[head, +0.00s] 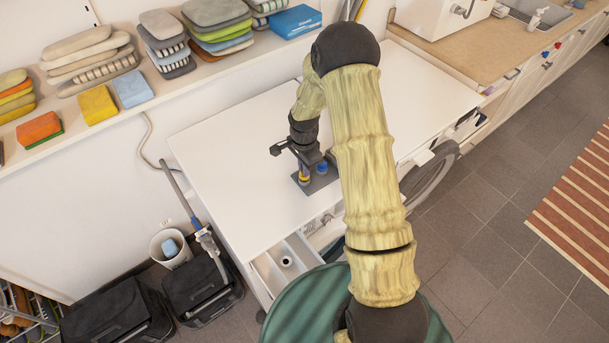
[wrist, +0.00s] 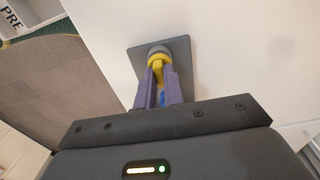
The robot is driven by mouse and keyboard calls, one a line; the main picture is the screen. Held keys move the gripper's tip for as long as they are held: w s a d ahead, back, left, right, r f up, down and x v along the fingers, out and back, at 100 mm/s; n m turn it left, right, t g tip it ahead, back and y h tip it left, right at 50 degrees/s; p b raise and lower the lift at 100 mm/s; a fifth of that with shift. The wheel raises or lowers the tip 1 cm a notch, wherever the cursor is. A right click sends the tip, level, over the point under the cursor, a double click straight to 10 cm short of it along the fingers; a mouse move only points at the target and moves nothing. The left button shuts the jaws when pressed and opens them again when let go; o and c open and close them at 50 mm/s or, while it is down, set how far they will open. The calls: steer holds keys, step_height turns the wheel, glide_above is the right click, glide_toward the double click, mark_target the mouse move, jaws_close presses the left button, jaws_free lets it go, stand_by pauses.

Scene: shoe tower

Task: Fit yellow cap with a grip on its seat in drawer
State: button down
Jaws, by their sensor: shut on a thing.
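The yellow cap (wrist: 158,66) is between the fingers of my gripper (wrist: 160,88) in the wrist view. The gripper is shut on its grip. A grey round part shows at the cap's far end, over a dark plate (wrist: 180,52); I cannot tell whether they touch. In the head view the plate (head: 324,183) lies on the white worktop, with my gripper (head: 303,170) just above it and a little yellow showing below. The open drawer (head: 268,270) is below the front edge. A white round piece with a dark centre (head: 286,261), perhaps the seat, stands in it.
A blue piece (head: 322,168) stands on the plate close beside my gripper. The white worktop (head: 235,150) is clear on the left. A shelf with folded cloths and sponges (head: 98,104) runs behind. Dark bins (head: 200,290) stand left of the drawer.

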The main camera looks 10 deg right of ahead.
steer(key=shift+r, duration=0.2)
stand_by(0.3)
steer(key=shift+r+p, duration=0.75)
steer(key=shift+r, duration=0.3)
steer(key=n+p, duration=0.1)
steer(key=s+n+p, duration=0.1)
steer(key=shift+s+d+r+n, duration=0.1)
steer(key=shift+r+n, duration=0.15)
steer(key=shift+n, duration=0.15)
steer(key=s+n+p, duration=0.1)
steer(key=n, duration=0.2)
steer(key=s+n+p, duration=0.2)
steer(key=n, duration=0.2)
steer(key=s+n+p, duration=0.1)
steer(key=n+p, duration=0.1)
steer(key=n, duration=0.2)
steer(key=shift+s+r, duration=0.2)
steer(key=shift+s, duration=0.1)
